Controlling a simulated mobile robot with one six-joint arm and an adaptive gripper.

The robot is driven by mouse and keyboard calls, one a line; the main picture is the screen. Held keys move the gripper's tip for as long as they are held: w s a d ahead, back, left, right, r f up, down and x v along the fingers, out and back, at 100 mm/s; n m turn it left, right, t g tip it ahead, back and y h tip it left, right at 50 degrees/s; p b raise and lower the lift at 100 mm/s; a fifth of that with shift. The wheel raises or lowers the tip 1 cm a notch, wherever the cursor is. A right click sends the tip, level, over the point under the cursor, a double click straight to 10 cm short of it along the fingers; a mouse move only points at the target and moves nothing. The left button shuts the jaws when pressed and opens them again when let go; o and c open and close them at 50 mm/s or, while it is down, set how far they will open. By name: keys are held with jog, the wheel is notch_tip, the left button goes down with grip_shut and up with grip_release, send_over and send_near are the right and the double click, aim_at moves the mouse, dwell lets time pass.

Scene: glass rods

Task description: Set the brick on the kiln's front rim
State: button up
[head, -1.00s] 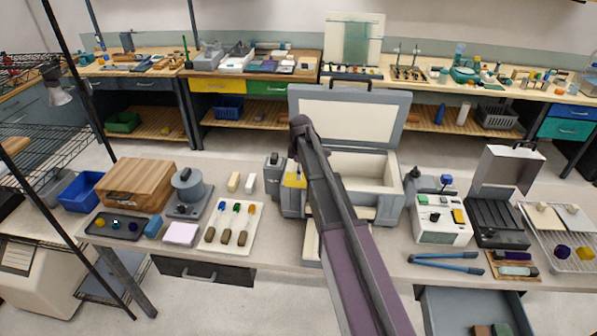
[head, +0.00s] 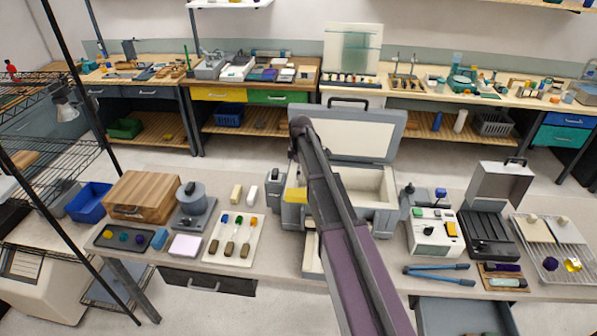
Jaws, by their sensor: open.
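The kiln (head: 383,218) is a grey box with a cream lining, standing on the bench in the middle of the head view. Its lid (head: 362,133) is raised. My arm crosses in front of it and hides the left part of its opening. The right part of the front rim (head: 378,204) shows, with nothing on it. Left of the kiln stand two small blocks, a pale yellow brick (head: 236,193) and a white block (head: 252,195); I cannot tell which one the task means. My gripper is hidden behind my own arm.
Right of the kiln are a white control box (head: 433,233), blue-handled tongs (head: 438,274) and a black case (head: 487,235).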

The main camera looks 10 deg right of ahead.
jog(key=shift+r+p, duration=0.35)
jog(key=shift+r, duration=0.2)
dwell(0.4)
jog(key=s+m, duration=1.4)
jog(key=s, duration=1.5)
jog(key=shift+s+a, duration=0.15)
jog(key=shift+a, duration=0.1)
jog(key=shift+f, duration=0.1)
notch_tip(320, 180, down, 16)
jog(key=b, duration=1.6)
jog(key=shift+r, duration=0.2)
